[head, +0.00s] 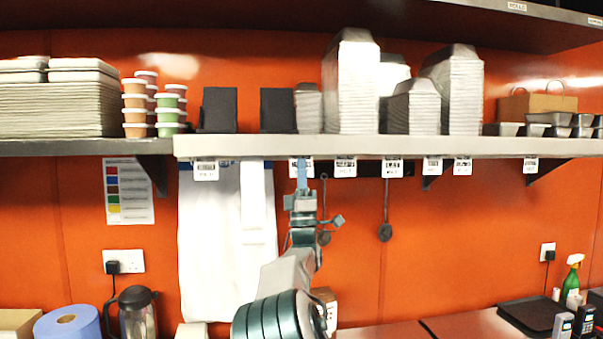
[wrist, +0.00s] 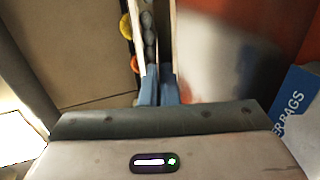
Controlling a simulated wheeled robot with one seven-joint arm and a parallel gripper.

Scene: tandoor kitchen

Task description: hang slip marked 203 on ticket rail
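The pale ticket rail (head: 250,147) runs along the front edge of the shelf. Several white slips (head: 345,167) hang below it, their print too small to read, so I cannot pick out 203. My gripper (head: 302,172) points up at the rail, its blue fingers in front of a white slip (head: 293,167). In the wrist view my gripper's fingertips (wrist: 160,85) are close together with a narrow gap. Beyond them is a strip of grey balls (wrist: 149,35) between two pale edges. Whether a slip is between the fingers is unclear.
The shelf above carries stacked foil containers (head: 352,85), sauce pots (head: 135,105) and black cards (head: 218,110). A white apron (head: 210,240) hangs left of my arm. Ladles (head: 385,231) hang to its right. A blue label reading "BAGS" (wrist: 292,103) is right of the gripper.

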